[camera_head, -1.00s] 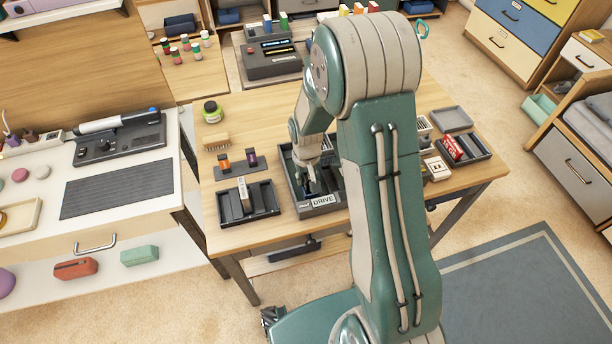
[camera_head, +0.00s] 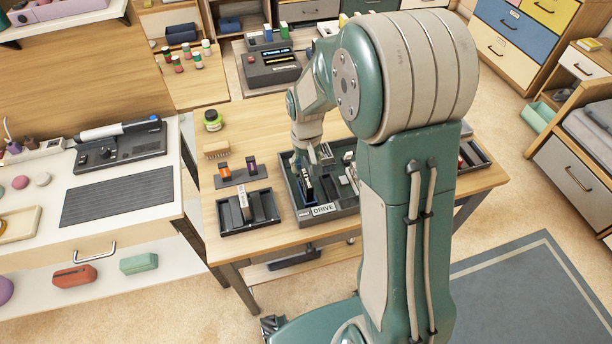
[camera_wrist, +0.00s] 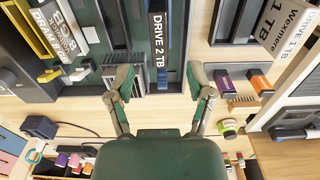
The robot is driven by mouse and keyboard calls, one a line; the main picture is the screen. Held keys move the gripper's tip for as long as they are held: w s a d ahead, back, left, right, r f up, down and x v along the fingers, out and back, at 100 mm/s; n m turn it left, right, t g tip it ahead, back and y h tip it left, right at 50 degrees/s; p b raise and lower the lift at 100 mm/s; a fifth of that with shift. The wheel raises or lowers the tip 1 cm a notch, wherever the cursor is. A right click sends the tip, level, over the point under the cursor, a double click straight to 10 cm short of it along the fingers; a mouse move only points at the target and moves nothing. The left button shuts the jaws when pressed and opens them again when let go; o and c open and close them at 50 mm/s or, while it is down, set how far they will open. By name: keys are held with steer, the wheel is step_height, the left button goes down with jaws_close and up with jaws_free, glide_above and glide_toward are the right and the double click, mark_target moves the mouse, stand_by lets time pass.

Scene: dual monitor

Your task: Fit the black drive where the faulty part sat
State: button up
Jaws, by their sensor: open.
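The black drive (camera_wrist: 158,38), labelled "DRIVE 2 TB", stands in a slot of the dark housing (camera_wrist: 105,12) in the wrist view. In the head view the black drive (camera_head: 307,187) stands at the left side of this housing, behind its "DRIVE" label (camera_head: 322,210). My gripper (camera_wrist: 162,84) is open and empty, its fingers spread either side of the drive's line and apart from it. In the head view my gripper (camera_head: 318,160) is just above the housing. A pale part (camera_head: 243,204), labelled "DRIVE 1 TB" in the wrist view (camera_wrist: 285,25), stands in the left tray (camera_head: 262,205). How deep the black drive sits is unclear.
An orange and a purple piece stand on a small dark rack (camera_head: 238,176) behind the left tray. A brush (camera_head: 216,150) and a green jar (camera_head: 213,120) are farther back. A dark console (camera_head: 272,68) stands at the rear.

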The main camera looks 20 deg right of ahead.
steer(key=shift+r, duration=1.15)
steer(key=shift+r, duration=0.1)
